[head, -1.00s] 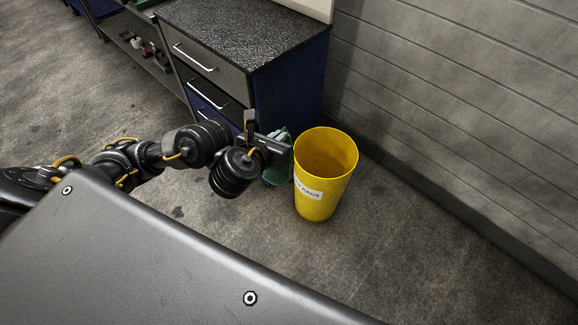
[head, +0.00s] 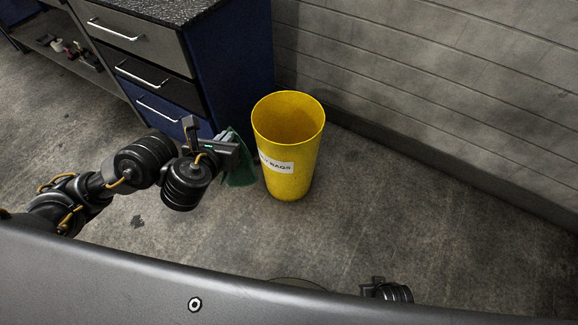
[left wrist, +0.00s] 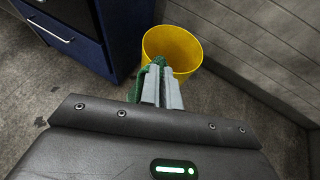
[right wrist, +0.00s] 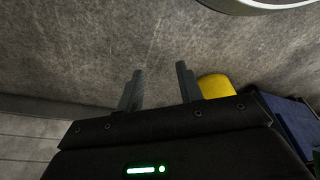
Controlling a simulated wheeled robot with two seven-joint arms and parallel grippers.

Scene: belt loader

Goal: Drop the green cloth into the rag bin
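The green cloth (head: 238,174) hangs from my left gripper (head: 230,150), just left of the yellow rag bin (head: 290,172) in the head view. In the left wrist view the left gripper's fingers (left wrist: 162,84) are close together on the cloth (left wrist: 138,86), with the bin (left wrist: 178,38) just beyond them. The cloth is partly hidden by the gripper and is outside the bin. My right gripper (right wrist: 158,88) is open and empty over the floor. It shows only in part at the bottom of the head view. The bin stands upright with its mouth open and a white label in front.
A blue cabinet (head: 232,70) with grey drawers stands behind and left of the bin. A grey block wall (head: 430,80) runs along the right. The floor (head: 400,215) right of and in front of the bin is clear.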

